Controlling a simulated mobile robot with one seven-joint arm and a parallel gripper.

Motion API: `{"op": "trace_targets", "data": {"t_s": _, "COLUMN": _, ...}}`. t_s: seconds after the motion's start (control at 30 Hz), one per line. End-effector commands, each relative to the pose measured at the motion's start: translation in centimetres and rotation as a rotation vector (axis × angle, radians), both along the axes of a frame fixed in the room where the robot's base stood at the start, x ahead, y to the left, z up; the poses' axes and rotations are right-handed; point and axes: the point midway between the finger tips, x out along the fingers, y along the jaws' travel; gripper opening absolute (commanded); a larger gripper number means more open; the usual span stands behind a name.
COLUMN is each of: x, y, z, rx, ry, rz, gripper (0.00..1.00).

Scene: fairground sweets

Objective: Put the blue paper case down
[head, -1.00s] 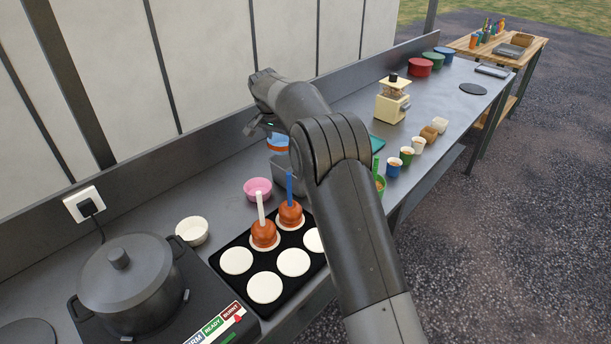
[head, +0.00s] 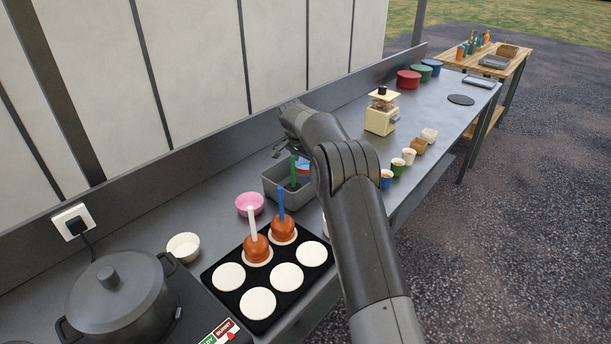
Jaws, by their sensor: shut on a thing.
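My gripper (head: 282,151) is over the counter near the back wall, above the grey bin (head: 274,190). It is shut on the blue paper case (head: 303,164), which shows as a small patch of blue, white and orange just below the hand. My own arm hides most of the case and the grip. The case looks to be above or behind the bin; I cannot tell its height or whether it touches anything. A green stick (head: 293,172) stands in front of it, at the bin.
A black tray (head: 241,258) with white discs holds two coated apples on sticks. A pot (head: 118,295), a white bowl (head: 183,247) and a pink bowl (head: 249,204) stand left. Small cups (head: 387,180) line the front edge beyond my arm, with a cream machine (head: 381,114) behind.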

Motion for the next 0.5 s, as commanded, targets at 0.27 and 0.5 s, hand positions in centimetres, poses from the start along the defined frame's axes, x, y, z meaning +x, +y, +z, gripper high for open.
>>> {"op": "trace_targets", "data": {"t_s": 0.27, "x": 0.0, "y": 0.0, "z": -4.2, "rx": -0.001, "ry": 0.002, "rz": 0.000, "gripper": 0.51}}
{"op": "trace_targets", "data": {"t_s": 0.5, "x": 0.0, "y": 0.0, "z": -4.5, "rx": 0.000, "ry": 0.000, "rz": 0.000, "gripper": 0.51}}
